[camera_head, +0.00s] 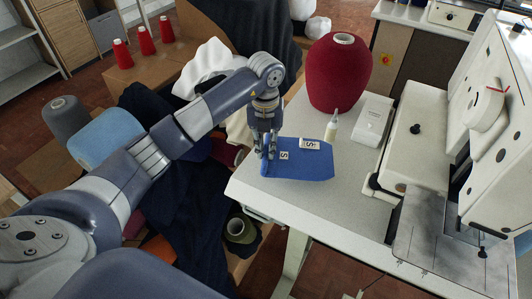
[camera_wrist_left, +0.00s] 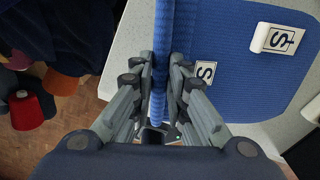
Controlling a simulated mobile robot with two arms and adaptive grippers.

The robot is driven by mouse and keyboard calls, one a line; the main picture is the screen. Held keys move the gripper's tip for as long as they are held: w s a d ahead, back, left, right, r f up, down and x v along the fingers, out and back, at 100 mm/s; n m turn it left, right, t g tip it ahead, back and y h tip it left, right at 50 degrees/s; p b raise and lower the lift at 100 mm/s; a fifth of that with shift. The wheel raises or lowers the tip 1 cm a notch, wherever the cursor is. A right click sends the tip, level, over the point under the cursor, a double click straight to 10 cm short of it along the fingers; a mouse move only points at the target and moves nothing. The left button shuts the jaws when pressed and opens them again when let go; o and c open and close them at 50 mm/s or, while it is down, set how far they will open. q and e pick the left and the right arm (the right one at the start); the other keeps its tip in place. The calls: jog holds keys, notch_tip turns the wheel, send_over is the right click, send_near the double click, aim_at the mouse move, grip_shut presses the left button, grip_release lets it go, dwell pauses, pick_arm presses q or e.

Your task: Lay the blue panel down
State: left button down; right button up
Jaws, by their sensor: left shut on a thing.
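The blue panel (camera_head: 315,168) lies near the left corner of the white sewing table, mostly flat. Its left edge is raised as a narrow ridge, which also shows upright in the left wrist view (camera_wrist_left: 163,40). My left gripper (camera_head: 266,153) points down at that edge. In the left wrist view its fingers (camera_wrist_left: 160,78) are shut on the ridge, one on each side. A white block marked S (camera_head: 310,144) sits on the panel's far part. A flat S label (camera_head: 284,155) shows on the panel beside the fingers. My right gripper is not in view.
On the table (camera_head: 285,200) stand a large red thread cone (camera_head: 340,75), a small bottle (camera_head: 331,128) and a white box (camera_head: 372,122). The sewing machine (camera_head: 425,130) is at the right. Dark cloth and spools lie left of the table edge. Bare tabletop lies in front of the panel.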

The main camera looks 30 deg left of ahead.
aim_at(266, 151)
pick_arm(q)
jog(key=shift+f+p, duration=0.3)
jog(key=shift+f, duration=1.4)
jog(key=shift+f, duration=0.2)
jog(key=c, duration=1.6)
grip_release()
jog(key=shift+o, duration=0.2)
jog(key=shift+r, duration=0.1)
notch_tip(266, 151, up, 12)
jog(key=shift+b, duration=0.4)
jog(key=shift+r, duration=0.1)
